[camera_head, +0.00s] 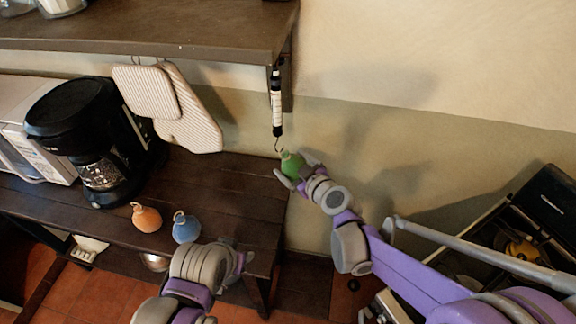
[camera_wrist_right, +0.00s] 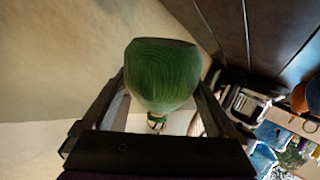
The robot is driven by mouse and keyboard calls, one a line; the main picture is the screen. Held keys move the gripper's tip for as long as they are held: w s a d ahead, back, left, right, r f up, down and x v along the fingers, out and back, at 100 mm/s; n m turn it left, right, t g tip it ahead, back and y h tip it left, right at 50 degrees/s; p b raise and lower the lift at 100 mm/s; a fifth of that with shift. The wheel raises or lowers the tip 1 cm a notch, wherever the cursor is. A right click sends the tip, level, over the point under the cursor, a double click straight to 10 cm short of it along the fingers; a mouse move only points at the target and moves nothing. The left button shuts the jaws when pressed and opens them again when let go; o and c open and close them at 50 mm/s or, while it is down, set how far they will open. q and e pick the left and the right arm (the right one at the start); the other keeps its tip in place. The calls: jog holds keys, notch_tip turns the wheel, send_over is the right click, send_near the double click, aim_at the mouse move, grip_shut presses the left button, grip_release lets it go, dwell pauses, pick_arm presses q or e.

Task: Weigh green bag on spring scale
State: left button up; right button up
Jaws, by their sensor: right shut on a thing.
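The green bag (camera_head: 291,163) is held between the fingers of my right gripper (camera_head: 293,165), just below the spring scale. The bag also fills the middle of the right wrist view (camera_wrist_right: 162,75), between both fingers. The spring scale (camera_head: 277,104) hangs upright from under the upper shelf's right end, with its hook (camera_head: 278,146) at the bottom. The hook is right above the bag; I cannot tell whether they touch. My left gripper (camera_head: 243,262) is low in front of the bench, away from the bags; its fingers are not clear.
An orange bag (camera_head: 146,217) and a blue bag (camera_head: 186,228) stand on the dark bench (camera_head: 235,190). A black coffee maker (camera_head: 85,125) is at the left. Two light pads (camera_head: 185,115) hang below the upper shelf (camera_head: 150,30). A stove (camera_head: 520,235) is at the right.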

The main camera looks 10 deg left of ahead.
jog(key=shift+w+d+r, duration=0.15)
jog(key=shift+d+r, duration=0.15)
jog(key=shift+r, duration=0.25)
jog(key=shift+d+p, duration=0.35)
jog(key=shift+d, duration=0.05)
pick_arm(q)
jog(key=shift+w+r+p, duration=0.3)
jog(key=shift+w+r, duration=0.1)
jog(key=shift+r, duration=0.35)
jog(key=shift+w+r+p, duration=0.3)
jog(key=shift+w+r, duration=0.05)
jog(key=shift+r, duration=0.4)
pick_arm(e)
jog(key=shift+d, duration=2.6)
jog(key=shift+c, duration=0.8)
jog(key=shift+f, duration=0.1)
